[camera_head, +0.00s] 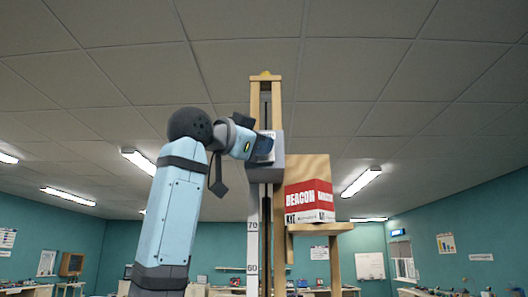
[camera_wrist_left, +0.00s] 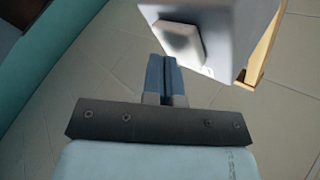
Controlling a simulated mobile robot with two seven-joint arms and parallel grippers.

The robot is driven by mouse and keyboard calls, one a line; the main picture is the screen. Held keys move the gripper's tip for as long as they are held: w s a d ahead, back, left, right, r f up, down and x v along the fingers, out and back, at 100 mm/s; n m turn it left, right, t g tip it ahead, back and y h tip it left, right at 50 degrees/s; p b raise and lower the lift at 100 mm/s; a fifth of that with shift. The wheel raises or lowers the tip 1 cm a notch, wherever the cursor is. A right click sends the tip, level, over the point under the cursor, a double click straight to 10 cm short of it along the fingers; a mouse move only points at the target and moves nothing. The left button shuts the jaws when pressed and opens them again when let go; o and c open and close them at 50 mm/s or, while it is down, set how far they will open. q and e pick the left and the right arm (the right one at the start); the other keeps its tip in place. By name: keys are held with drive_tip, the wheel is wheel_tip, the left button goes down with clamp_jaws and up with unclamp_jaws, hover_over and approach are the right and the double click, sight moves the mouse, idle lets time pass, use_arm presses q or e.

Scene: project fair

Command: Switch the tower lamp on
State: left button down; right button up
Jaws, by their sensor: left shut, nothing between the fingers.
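Contact cannot be told. My right gripper is not in view.
A red and white carton marked BEACON (camera_head: 309,203) stands on a wooden shelf (camera_head: 322,228) right of the tower. A white scale strip (camera_head: 252,250) runs down the tower's left side. Benches line the walls far behind. Space left of my arm is clear.

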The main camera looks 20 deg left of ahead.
use_arm(q)
drive_tip(key=shift+w+a, duration=0.1)
drive_tip(key=shift+w, duration=0.25)
drive_tip(key=shift+s, duration=0.5)
drive_tip(key=s, duration=0.2)
drive_tip(key=s+d+b, duration=0.2)
drive_tip(key=s, duration=0.1)
drive_tip(key=shift+s, duration=0.3)
drive_tip(key=shift+f, duration=0.1)
idle(0.7)
